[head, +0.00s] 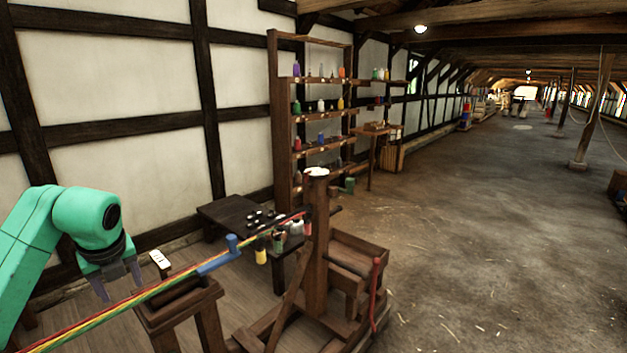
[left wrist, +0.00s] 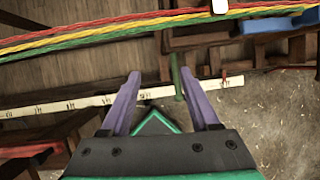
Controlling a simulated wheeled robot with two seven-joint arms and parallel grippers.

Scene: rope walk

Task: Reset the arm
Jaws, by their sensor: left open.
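My left gripper (head: 118,279) hangs from the teal arm at the left of the head view. In the left wrist view its two purple fingers (left wrist: 163,103) stand apart with nothing between them. Red, yellow and green strands (head: 150,293) run taut from the lower left toward the wooden post; they also cross the top of the left wrist view (left wrist: 110,33). The gripper is close to the strands in the head view; I cannot tell the exact gap. A blue handled tool (head: 218,258) sits on the strands. My right gripper is not in view.
A wooden post stand (head: 317,240) with a red handle (head: 376,285) stands right of the strands. A dark table (head: 232,211) and a shelf of bottles (head: 273,120) stand by the wall. The floor at right (head: 480,220) is mostly clear.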

